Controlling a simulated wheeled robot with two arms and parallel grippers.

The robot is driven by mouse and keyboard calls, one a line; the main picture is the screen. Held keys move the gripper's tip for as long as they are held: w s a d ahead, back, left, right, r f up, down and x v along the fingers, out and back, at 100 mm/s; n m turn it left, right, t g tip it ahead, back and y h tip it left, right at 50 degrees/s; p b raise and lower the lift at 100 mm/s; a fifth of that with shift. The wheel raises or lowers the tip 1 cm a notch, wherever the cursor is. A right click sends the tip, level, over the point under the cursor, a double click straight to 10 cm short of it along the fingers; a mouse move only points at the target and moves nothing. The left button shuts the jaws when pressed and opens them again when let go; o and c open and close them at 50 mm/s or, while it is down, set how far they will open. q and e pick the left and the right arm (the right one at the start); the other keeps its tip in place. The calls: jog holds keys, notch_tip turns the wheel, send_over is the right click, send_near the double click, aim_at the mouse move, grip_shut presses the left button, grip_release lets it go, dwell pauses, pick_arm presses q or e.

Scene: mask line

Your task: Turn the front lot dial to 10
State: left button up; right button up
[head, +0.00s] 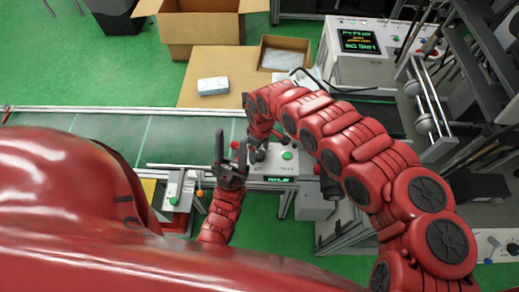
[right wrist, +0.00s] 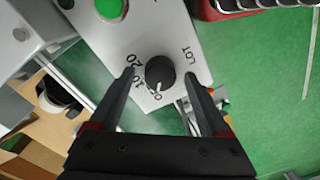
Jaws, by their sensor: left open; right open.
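The lot dial (right wrist: 160,72) is a round black knob on a white panel (right wrist: 135,40), with "LOT" printed to its right. Numbers 20 and 10 are printed at its left, and more print, hard to read, sits below it. A white mark on the knob's lower edge faces that lower print. My right gripper (right wrist: 157,88) is open, one finger on each side of the knob, with visible gaps. In the head view my right gripper (head: 257,153) is over the panel, its fingertips unclear. My left gripper (head: 231,143) is open and empty, just left of the panel.
A green button (right wrist: 110,8) is on the same panel. A conveyor (head: 120,125) runs left of it. Behind are a tan table (head: 205,98) with a white pack (head: 213,86), an open carton (head: 200,28) and a machine with a screen (head: 358,41).

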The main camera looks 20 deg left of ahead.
jog(key=shift+f, duration=0.15)
grip_shut()
dwell(0.4)
jog(key=shift+m, duration=0.3)
jog(key=m, duration=0.3)
jog(key=shift+m, duration=0.4)
jog(key=m+b, duration=0.1)
jog(key=m, duration=0.4)
jog(key=shift+s+m, duration=0.1)
jog(key=shift+m, duration=0.2)
